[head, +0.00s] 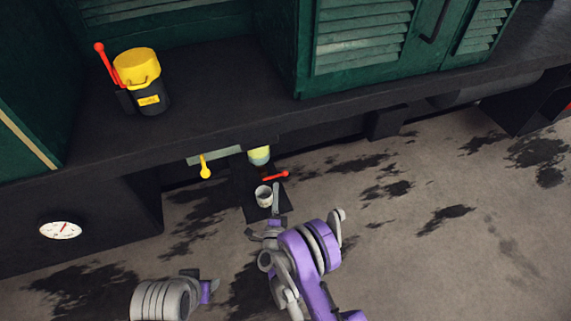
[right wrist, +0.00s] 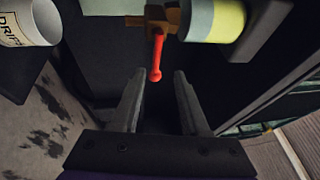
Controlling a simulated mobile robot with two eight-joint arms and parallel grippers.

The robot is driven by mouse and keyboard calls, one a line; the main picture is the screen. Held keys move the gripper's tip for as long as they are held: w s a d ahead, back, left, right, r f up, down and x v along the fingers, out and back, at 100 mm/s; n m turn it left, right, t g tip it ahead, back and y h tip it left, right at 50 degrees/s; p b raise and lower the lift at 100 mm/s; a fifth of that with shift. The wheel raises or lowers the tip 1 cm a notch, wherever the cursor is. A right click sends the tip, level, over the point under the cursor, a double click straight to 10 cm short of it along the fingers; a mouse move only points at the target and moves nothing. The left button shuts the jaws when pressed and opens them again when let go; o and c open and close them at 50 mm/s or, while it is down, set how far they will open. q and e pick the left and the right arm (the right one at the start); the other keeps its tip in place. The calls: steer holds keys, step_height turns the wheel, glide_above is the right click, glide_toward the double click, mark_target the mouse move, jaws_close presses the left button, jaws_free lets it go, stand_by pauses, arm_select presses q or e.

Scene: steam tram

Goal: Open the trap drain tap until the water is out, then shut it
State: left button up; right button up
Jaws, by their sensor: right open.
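The trap bowl (head: 259,155) hangs under the dark ledge, with a yellow band above a pale teal one. It also shows in the right wrist view (right wrist: 222,20). The drain tap has a brown body (right wrist: 160,17) below the bowl and a red lever (head: 276,176). In the right wrist view the red lever (right wrist: 157,58) points toward my right gripper (right wrist: 159,75), its tip between the open fingertips, with gaps both sides. A white cup (head: 263,197) marked "DRIPS" stands beside it; its inside is too small to read. My left gripper (head: 209,290) is low left, its jaws unclear.
A yellow lever (head: 205,168) hangs left of the bowl. A yellow-lidded black can (head: 138,80) with a red handle stands on the ledge (head: 210,95). A gauge (head: 61,230) is at the left. The stained floor (head: 450,250) at the right is clear.

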mark_target(275, 176)
steer(key=w+d+r, duration=0.1)
steer(key=w, duration=0.9)
steer(key=shift+w+d+m, duration=0.15)
steer(key=shift+d+m, duration=0.05)
steer(key=shift+m, duration=0.1)
jaws_close()
stand_by(1.1)
